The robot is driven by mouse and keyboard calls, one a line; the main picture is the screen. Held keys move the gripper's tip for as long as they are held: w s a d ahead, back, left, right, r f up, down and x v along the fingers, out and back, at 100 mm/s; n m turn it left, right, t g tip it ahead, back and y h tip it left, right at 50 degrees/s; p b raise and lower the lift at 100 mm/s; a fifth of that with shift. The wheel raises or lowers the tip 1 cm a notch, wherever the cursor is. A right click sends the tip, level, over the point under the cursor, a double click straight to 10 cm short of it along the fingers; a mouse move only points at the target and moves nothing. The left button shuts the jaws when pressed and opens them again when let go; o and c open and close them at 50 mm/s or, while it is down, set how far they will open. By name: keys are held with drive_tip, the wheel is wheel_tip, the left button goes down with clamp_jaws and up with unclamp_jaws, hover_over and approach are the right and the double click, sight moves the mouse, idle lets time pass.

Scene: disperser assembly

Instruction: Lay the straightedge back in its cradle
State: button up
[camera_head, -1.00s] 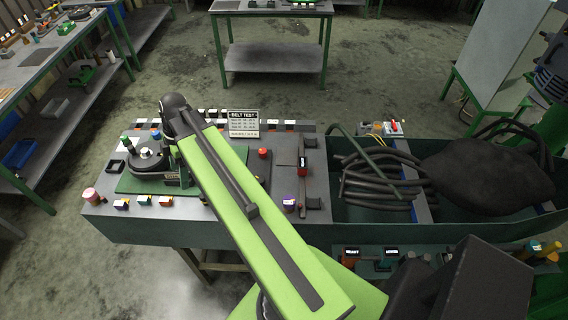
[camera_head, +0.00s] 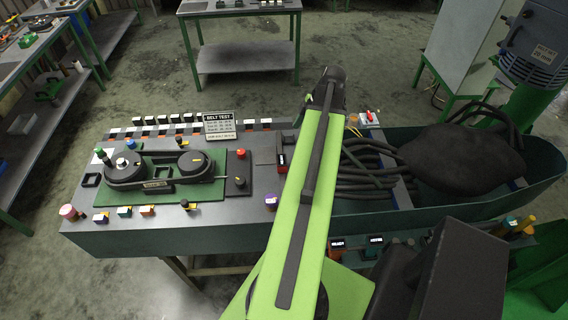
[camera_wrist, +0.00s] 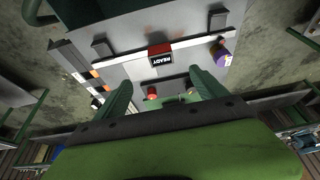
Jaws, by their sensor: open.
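My gripper (camera_wrist: 163,91) is open, its two green fingers spread above the bench; I see nothing held between them. Ahead of it in the wrist view are two dark brackets, one at the left (camera_wrist: 102,48) and one at the right (camera_wrist: 217,19), which look like the cradle.
Left of my arm stand the belt rig on its green mat (camera_head: 165,180), a red button (camera_head: 240,153) and the BELT TEST sign (camera_head: 219,125). A purple pot (camera_head: 271,201) is near the front edge. Black hoses (camera_head: 365,170) fill the tray at right.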

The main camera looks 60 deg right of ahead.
sight(282, 160)
drive_tip(key=b+x, duration=0.9)
drive_tip(key=x, duration=0.2)
drive_tip(key=shift+d+f+b, duration=0.1)
drive_tip(key=shift+f+b, duration=0.2)
drive_tip(key=shift+b, duration=0.1)
drive_tip(key=b+x, duration=0.5)
drive_tip(key=shift+f, duration=0.15)
clamp_jaws()
